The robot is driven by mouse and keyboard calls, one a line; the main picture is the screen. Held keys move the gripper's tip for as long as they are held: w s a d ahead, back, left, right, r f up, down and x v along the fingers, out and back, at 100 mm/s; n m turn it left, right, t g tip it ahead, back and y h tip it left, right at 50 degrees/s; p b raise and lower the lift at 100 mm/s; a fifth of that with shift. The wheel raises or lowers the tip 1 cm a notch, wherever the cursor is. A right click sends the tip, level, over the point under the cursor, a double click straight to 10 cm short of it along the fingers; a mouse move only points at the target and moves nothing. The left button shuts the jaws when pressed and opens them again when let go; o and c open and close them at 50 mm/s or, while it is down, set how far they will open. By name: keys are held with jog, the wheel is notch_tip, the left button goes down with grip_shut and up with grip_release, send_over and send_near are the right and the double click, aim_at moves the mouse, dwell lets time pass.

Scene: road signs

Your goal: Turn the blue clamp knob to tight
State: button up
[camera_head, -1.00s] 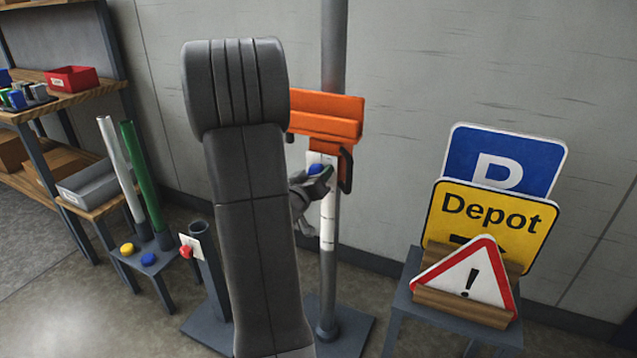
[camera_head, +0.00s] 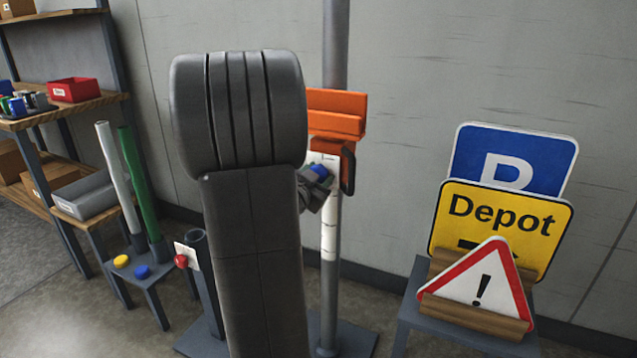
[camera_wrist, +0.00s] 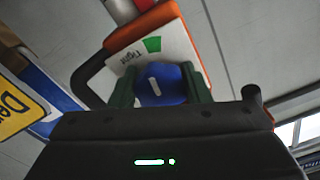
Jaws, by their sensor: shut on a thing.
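The blue clamp knob (camera_head: 318,170) sits on a white plate below the orange clamp (camera_head: 335,125) on the grey post. In the wrist view the blue knob (camera_wrist: 161,84) fills the space between the two dark green fingers of my gripper (camera_wrist: 160,88), which are shut on it. A white mark shows on the knob's face. The white plate (camera_wrist: 180,50) carries the word "Tight" and a green patch (camera_wrist: 153,44) beyond the knob. In the head view my gripper (camera_head: 316,184) is partly hidden behind my arm.
A rack at right holds a blue P sign (camera_head: 520,152), a yellow Depot sign (camera_head: 500,215) and a red-edged triangle sign (camera_head: 480,285). A shorter post with a red knob (camera_head: 181,261) stands left of my arm. A black handle (camera_head: 348,172) hangs beside the clamp.

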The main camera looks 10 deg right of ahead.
jog(key=shift+m+b, duration=0.5)
jog(key=shift+m, duration=0.5)
jog(key=o, duration=1)
jog(key=shift+r, duration=0.1)
jog(key=p+v, duration=0.2)
jog(key=v, duration=1.2)
jog(key=shift+w, duration=0.1)
